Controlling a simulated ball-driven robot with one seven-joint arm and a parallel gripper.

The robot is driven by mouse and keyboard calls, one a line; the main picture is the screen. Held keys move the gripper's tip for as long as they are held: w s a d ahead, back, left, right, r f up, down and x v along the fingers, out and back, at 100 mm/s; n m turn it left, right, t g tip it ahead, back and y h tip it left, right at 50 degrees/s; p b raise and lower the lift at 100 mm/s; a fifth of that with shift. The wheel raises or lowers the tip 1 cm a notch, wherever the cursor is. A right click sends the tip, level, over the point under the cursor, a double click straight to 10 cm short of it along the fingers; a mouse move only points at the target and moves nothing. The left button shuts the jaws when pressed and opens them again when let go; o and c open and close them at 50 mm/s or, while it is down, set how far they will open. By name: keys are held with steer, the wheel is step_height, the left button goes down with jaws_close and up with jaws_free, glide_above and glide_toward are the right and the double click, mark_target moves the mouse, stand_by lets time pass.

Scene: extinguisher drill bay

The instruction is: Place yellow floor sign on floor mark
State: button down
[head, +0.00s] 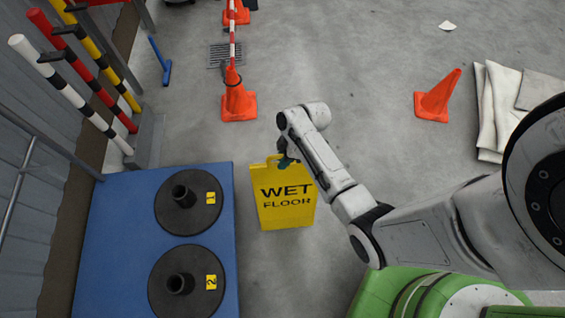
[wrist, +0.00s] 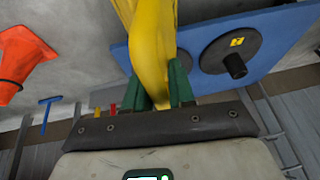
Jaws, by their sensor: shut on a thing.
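The yellow floor sign (head: 287,208) reads "WET FLOOR" and is roughly upright just right of the blue platform in the head view. My gripper (head: 286,160) is shut on its top handle. In the wrist view the green fingertips (wrist: 166,88) clamp the yellow sign (wrist: 150,45) from both sides. I cannot tell whether the sign's lower edge touches the floor. No floor mark can be made out in either view; the sign and my arm hide some of the floor.
The blue platform (head: 120,215) carries two black round bases numbered 1 (head: 188,215) and 2 (head: 165,285). Striped poles (head: 70,95) line the left wall. Pale folded sheets (head: 497,115) lie right. Floor between the cones is clear.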

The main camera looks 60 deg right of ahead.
steer(key=shift+w+d+f, duration=0.3)
steer(key=shift+w+f, duration=0.05)
steer(key=shift+f, duration=0.1)
steer(key=shift+f+b, duration=0.6)
steer(key=shift+f, duration=0.9)
steer(key=c, duration=0.9)
jaws_free()
steer(key=shift+a, duration=0.1)
